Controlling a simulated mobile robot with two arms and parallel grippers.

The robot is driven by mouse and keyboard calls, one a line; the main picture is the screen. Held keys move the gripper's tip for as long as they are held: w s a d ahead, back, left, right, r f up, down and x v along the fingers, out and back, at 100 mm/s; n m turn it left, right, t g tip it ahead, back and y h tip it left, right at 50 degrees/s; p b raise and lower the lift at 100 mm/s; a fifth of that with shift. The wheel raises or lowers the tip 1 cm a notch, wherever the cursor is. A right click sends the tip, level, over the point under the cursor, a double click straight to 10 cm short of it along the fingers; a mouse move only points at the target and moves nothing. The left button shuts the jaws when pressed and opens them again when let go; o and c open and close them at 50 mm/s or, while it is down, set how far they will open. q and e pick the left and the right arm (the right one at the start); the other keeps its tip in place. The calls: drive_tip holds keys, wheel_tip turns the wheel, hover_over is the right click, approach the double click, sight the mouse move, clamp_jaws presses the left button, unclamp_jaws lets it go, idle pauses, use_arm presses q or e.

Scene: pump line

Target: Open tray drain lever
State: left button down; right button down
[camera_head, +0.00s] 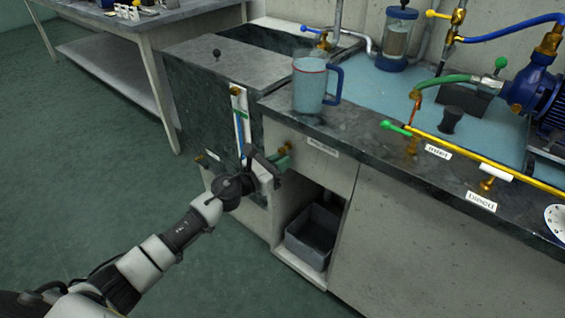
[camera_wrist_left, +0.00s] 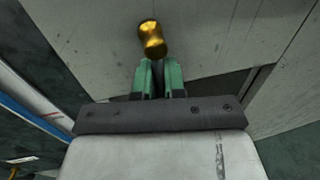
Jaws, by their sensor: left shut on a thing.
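A small brass valve (camera_head: 287,147) sticks out of the grey cabinet front, left of a white label too small to read. It also shows just ahead of the fingertips in the left wrist view (camera_wrist_left: 152,38). My left gripper (camera_head: 282,162) is at this valve, its green fingers (camera_wrist_left: 160,78) close together. It is shut on the valve's lever, which is mostly hidden between the fingers. How far the lever is turned cannot be told. My right gripper is not in view.
A dark bin (camera_head: 312,236) sits in the open cabinet bay below. A clear jug (camera_head: 309,82) stands on the counter above. A sight tube with a blue strip (camera_head: 240,125) is on the cabinet to the left. The floor at left is clear.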

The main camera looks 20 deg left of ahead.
use_arm(q)
drive_tip(key=shift+s+f, duration=0.1)
drive_tip(key=shift+f, duration=0.35)
drive_tip(key=c, duration=1.3)
unclamp_jaws()
drive_tip(key=shift+c, duration=0.2)
drive_tip(key=shift+o, duration=0.5)
drive_tip(key=shift+r, duration=0.2)
